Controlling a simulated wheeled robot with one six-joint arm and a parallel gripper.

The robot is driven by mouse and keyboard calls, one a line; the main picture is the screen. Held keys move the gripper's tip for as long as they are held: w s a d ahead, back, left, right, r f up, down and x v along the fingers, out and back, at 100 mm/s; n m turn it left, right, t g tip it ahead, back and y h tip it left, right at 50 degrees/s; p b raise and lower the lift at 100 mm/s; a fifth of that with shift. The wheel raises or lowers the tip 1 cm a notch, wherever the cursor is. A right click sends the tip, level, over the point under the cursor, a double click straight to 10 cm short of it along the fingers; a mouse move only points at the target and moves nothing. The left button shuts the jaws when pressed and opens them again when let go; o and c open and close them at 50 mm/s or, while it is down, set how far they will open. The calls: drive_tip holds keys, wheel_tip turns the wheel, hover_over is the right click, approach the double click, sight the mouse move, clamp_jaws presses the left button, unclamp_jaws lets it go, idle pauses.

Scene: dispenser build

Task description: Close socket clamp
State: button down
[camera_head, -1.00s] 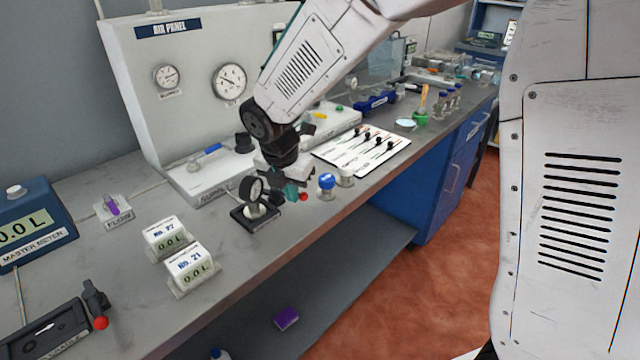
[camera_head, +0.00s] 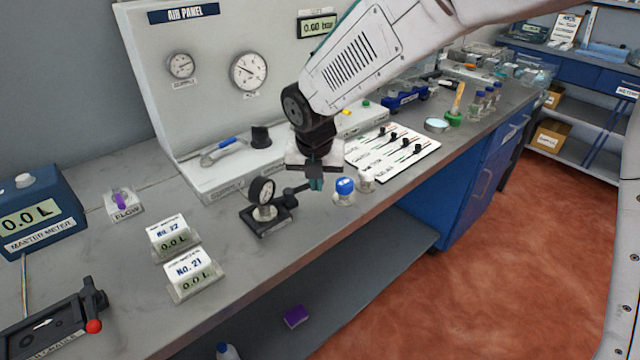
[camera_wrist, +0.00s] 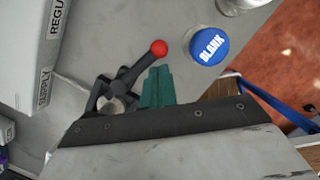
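The socket clamp is a black toggle lever (camera_head: 296,190) on the right side of the small gauge stand (camera_head: 265,220). The lever reaches out to the right, roughly level, and shows in the wrist view (camera_wrist: 130,76) with a red ball (camera_wrist: 159,47) at its tip. In the head view my gripper hides the ball. My gripper (camera_head: 316,184) points down just beside the lever's end. In the wrist view its teal fingers (camera_wrist: 157,87) lie together, shut and with nothing visible between them, close beside the lever. I cannot tell whether they touch it.
A blue-capped BLANK part (camera_head: 344,188) and a pale cylinder (camera_head: 366,182) stand just right of my gripper. The air panel (camera_head: 150,70) rises behind. Meters No. 22 (camera_head: 172,236) and No. 21 (camera_head: 192,272) stand to the left. Another red-knobbed clamp (camera_head: 93,326) is at lower left.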

drive_tip(key=shift+w+a, duration=0.1)
drive_tip(key=shift+w, duration=0.7)
drive_tip(key=shift+w+a, duration=0.1)
drive_tip(key=shift+w, duration=0.1)
drive_tip(key=shift+r, duration=0.1)
drive_tip(key=s+d, duration=0.1)
drive_tip(key=s+d+r, duration=0.1)
drive_tip(key=s+d, duration=0.1)
drive_tip(key=d+v, duration=0.1)
drive_tip(key=v, duration=0.8)
drive_tip(key=shift+w+d+r, duration=0.2)
drive_tip(key=shift+r, duration=0.1)
